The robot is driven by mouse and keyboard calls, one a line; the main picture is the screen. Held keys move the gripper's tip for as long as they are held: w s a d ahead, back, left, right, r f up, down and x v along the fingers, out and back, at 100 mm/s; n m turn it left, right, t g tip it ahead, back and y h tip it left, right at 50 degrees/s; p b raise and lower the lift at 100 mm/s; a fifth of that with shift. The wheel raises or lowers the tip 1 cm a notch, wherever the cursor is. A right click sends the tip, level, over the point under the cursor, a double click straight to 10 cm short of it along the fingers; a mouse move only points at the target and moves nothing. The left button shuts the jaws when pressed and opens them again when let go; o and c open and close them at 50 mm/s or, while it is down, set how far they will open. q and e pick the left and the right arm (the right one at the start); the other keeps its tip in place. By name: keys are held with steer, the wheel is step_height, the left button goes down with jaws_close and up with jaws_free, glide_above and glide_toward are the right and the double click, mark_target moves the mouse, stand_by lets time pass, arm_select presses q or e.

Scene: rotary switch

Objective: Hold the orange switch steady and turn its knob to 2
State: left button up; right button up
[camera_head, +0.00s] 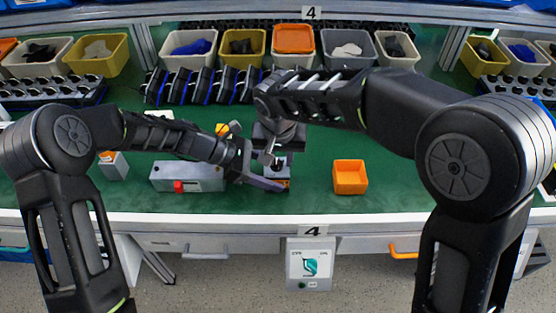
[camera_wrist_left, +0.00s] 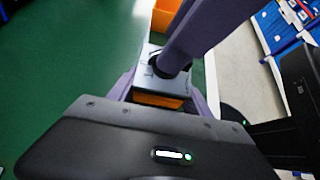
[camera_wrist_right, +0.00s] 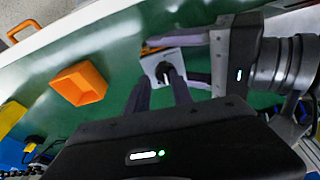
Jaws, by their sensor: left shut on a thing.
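The orange switch (camera_head: 283,182) has an orange base and a light grey face with a dark knob. It stands near the front of the green table. It also shows in the left wrist view (camera_wrist_left: 157,100), where my left gripper (camera_wrist_left: 165,92) is shut on its sides. In the right wrist view the dark knob (camera_wrist_right: 168,75) carries a pale mark. My right gripper (camera_wrist_right: 160,84) comes down from above, fingers spread and their tips by the knob. Contact with the knob cannot be told. The dial's numbers are too small to read.
An empty orange bin (camera_head: 350,178) stands to the right of the switch. Racks and part bins line the back. Green table is clear at the right.

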mark_target(279, 166)
steer(key=shift+f, duration=0.2)
steer(key=shift+w+a+r, duration=0.1)
steer(key=shift+w+r, duration=0.05)
steer(key=shift+r, duration=0.3)
steer(key=shift+w+v, duration=0.25)
steer(key=shift+v, duration=0.8)
steer(key=shift+w+v, duration=0.25)
steer(key=shift+v, duration=0.85)
steer(key=shift+s+r, duration=0.1)
steer(key=shift+n, duration=0.5)
steer(key=v, duration=0.4)
steer(key=shift+w+a+r, duration=0.1)
steer(key=shift+w+a, duration=0.15)
steer(key=shift+w, duration=0.15)
steer(key=shift+s+f+x, duration=0.1)
steer(key=shift+s+x, duration=0.25)
steer(key=shift+x, duration=1.1)
steer(key=shift+s+f+x, duration=0.1)
steer(key=shift+s+x, duration=0.25)
steer(key=shift+x, duration=1.15)
steer(key=shift+s+f+x, duration=0.1)
steer(key=shift+s+x, duration=0.25)
steer(key=shift+x, duration=1.1)
